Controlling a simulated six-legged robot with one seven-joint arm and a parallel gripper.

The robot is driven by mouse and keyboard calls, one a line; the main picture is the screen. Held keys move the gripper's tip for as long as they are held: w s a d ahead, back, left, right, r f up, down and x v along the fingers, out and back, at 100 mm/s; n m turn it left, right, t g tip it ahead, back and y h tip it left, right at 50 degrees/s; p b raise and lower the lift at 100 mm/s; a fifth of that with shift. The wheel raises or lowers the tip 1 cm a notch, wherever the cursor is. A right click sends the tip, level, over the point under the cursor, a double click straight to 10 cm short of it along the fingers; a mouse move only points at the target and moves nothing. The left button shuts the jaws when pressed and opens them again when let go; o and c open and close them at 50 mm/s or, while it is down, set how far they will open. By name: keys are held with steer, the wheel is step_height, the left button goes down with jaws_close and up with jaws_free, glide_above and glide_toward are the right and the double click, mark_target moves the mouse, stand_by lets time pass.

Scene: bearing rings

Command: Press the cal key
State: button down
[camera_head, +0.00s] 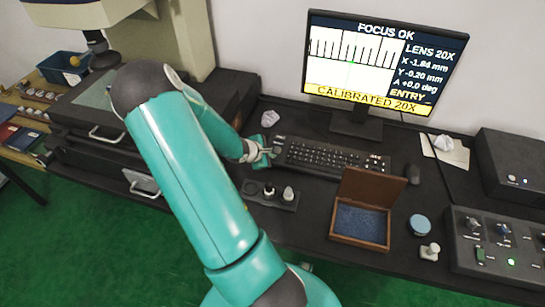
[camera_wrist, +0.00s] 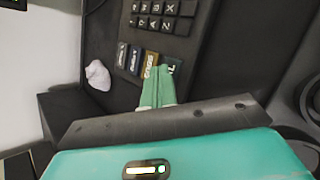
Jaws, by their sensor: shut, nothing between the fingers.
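My gripper (camera_wrist: 158,72) is shut and empty, its green fingertips over the row of function keys. A dark green key (camera_wrist: 174,66) sits at and partly behind the fingertips; the bit of label that shows seems to end in L, so it may be the cal key. I cannot tell whether the tips touch it or whether it is pressed down. Beside it are a tan key (camera_wrist: 149,66) and dark blue-grey keys (camera_wrist: 134,60). In the head view my gripper (camera_head: 272,151) is at the left end of the black keyboard (camera_head: 335,159). The monitor (camera_head: 380,60) reads "CALIBRATED 20X" on a yellow bar.
A holder with small lenses (camera_head: 270,195), an open wooden box (camera_head: 360,215), a mouse (camera_head: 412,174) and a control box (camera_head: 495,248) stand on the dark desk. A microscope-like machine (camera_head: 100,50) stands left.

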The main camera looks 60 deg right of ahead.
steer(key=shift+r, duration=0.75)
steer(key=shift+r, duration=2.5)
